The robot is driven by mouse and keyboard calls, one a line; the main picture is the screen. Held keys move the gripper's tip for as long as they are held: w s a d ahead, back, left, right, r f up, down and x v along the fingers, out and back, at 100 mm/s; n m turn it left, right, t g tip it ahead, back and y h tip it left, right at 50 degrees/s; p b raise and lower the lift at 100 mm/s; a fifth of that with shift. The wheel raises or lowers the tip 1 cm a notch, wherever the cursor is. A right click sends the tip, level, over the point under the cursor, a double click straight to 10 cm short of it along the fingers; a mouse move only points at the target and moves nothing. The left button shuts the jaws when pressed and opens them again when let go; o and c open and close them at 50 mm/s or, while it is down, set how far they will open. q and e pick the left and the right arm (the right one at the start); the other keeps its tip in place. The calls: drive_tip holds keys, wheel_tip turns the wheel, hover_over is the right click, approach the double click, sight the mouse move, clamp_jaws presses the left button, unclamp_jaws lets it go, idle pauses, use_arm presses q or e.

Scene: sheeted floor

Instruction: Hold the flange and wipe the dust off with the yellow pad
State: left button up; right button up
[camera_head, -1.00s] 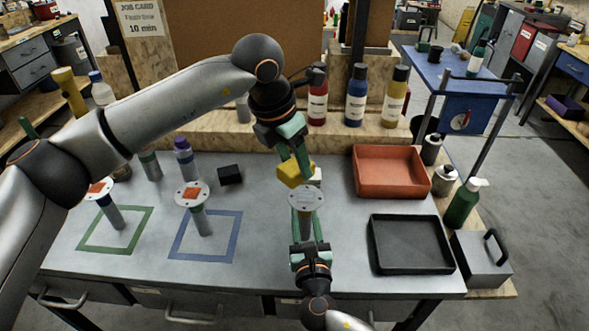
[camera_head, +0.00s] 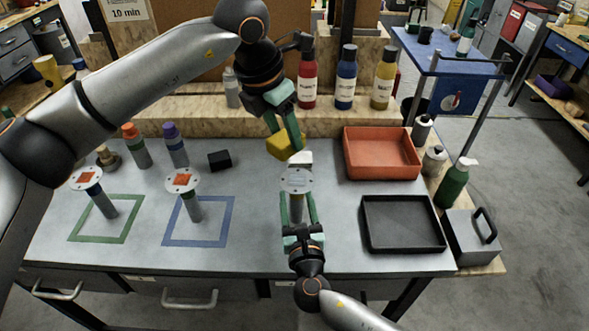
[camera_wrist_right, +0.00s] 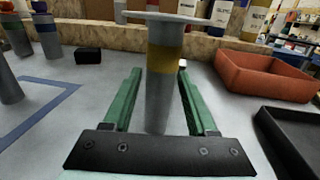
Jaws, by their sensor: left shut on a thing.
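My left gripper (camera_head: 288,128) is shut on the yellow pad (camera_head: 279,146). It holds the pad above and behind the flange (camera_head: 296,180), apart from it. This flange has a pale round plate on top and a grey stem with a yellow band (camera_wrist_right: 166,52). It is upright, and no orange patch shows on its plate.
A red-orange tray (camera_head: 382,173) and a black tray (camera_head: 402,247) lie to the right. A black block (camera_head: 219,160) and a white block (camera_head: 301,158) are on the bench. Several bottles stand at the back. The bench between the blue square and my right gripper is clear.

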drive_tip(key=shift+o, duration=1)
drive_tip(key=shift+s, duration=0.15)
drive_tip(key=s, duration=0.4)
drive_tip(key=s+d, duration=0.1)
drive_tip(key=s, duration=0.6)
drive_tip(key=shift+s+d, duration=0.35)
